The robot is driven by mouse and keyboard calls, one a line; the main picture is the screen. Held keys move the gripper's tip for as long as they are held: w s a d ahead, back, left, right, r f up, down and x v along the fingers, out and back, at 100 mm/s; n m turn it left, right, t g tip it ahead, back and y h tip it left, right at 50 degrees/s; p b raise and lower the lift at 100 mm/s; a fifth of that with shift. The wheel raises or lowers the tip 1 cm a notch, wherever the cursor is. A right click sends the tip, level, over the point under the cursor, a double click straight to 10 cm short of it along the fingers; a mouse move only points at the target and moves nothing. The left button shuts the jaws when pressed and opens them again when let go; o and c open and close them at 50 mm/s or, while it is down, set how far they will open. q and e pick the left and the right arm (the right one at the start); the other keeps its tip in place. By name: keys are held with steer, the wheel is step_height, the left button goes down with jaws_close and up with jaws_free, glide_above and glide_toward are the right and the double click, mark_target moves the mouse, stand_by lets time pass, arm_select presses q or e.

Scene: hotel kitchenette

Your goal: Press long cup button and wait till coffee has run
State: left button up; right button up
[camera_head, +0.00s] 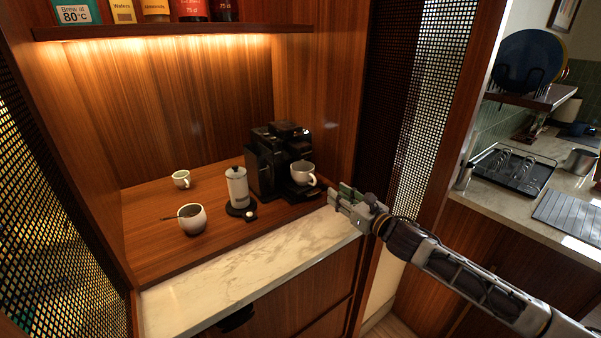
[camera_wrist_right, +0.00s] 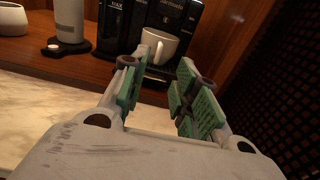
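A black coffee machine (camera_head: 266,160) stands at the back right of the wooden counter. A white cup (camera_head: 303,173) sits at its front, under the spout, and shows upright in the right wrist view (camera_wrist_right: 159,46). The long cup button is too small to tell in either view. My right gripper (camera_head: 339,199) is in front of and to the right of the machine, over the marble edge. In the right wrist view its green-padded fingers (camera_wrist_right: 164,88) are apart with nothing between them, and the cup shows beyond them. My left gripper is not in view.
A white and black milk frother (camera_head: 237,187) stands left of the machine. A white bowl with a spoon (camera_head: 192,219) and a small cup (camera_head: 181,179) are further left. The marble front strip (camera_head: 240,283) is clear. A mesh door panel (camera_head: 427,100) stands to the right.

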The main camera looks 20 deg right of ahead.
stand_by(0.4)
jaws_close()
stand_by(1.2)
